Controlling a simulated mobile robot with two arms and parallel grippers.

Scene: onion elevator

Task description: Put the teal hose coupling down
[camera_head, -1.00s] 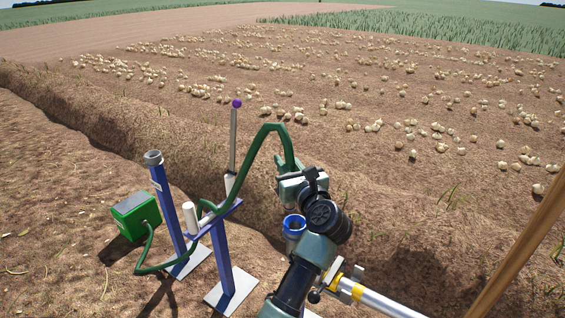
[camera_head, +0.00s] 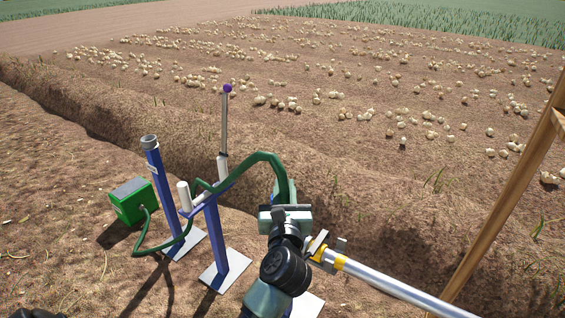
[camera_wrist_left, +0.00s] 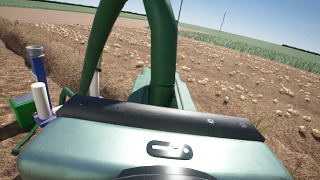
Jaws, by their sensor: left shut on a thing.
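My left gripper (camera_head: 286,212) comes up from the bottom middle in the head view. It is shut at the end of the green hose (camera_head: 248,159), which arches over from the purple stand. The teal hose coupling is mostly hidden by the gripper in the head view. In the left wrist view a teal-green piece (camera_wrist_left: 183,95) shows beyond the gripper body, beside the thick hose (camera_wrist_left: 160,50). Whether the coupling touches anything below cannot be seen.
A green box (camera_head: 133,200) and purple posts on white plates, such as the cup-topped post (camera_head: 160,180), stand on the left. A silver pole (camera_head: 400,290) with a yellow band lies close right of my gripper. A wooden beam (camera_head: 500,205) rises at the right. Onions lie across the field beyond.

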